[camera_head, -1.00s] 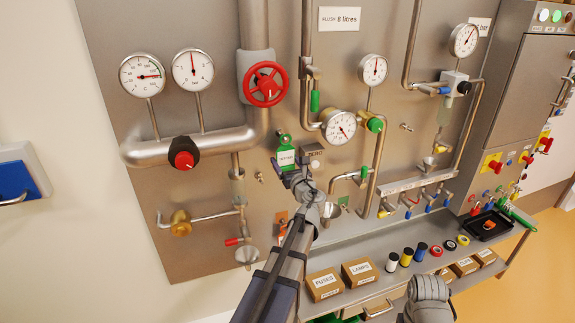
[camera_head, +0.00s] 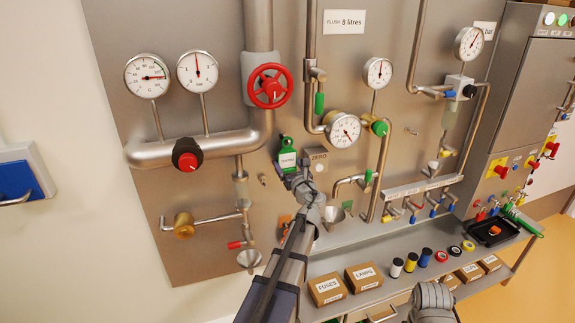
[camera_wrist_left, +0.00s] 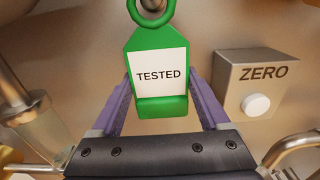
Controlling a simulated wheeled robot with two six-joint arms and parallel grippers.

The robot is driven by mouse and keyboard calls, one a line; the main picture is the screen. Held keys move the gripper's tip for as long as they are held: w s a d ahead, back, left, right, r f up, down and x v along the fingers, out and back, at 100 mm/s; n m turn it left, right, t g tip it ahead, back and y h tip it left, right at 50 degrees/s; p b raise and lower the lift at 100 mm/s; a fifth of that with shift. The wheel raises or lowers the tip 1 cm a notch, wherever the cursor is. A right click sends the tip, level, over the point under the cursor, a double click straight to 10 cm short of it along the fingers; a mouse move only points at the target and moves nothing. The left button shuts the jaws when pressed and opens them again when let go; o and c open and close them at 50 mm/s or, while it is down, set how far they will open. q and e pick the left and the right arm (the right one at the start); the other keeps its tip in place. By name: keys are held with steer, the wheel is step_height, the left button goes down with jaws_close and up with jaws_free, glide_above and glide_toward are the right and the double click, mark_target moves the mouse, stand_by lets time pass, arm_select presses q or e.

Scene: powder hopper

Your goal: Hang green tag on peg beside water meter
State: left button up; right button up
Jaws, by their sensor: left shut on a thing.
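The green tag (camera_head: 287,159) has a white label reading TESTED and a ring at its top. It also shows upright in the left wrist view (camera_wrist_left: 158,75). My left gripper (camera_head: 291,173) is shut on the tag's lower part, and in the left wrist view its fingers (camera_wrist_left: 159,108) flank the tag. A round metal peg end (camera_wrist_left: 152,5) shows within the ring's opening at the top edge. I cannot tell whether the peg passes through the ring. No dial is clearly labelled as the water meter; a white round gauge (camera_head: 342,130) is right of the tag.
A grey ZERO box (camera_wrist_left: 253,84) with a white button sits just right of the tag. A red handwheel (camera_head: 269,86) and thick pipe are above left. A shelf with boxes (camera_head: 327,288) runs along the bottom.

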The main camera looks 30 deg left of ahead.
arm_select(q)
steer(key=o, duration=1.2)
steer(key=shift+s+d, duration=0.1)
steer(key=v, duration=0.7)
steer(key=shift+s+d, duration=0.15)
steer(key=shift+s, duration=0.05)
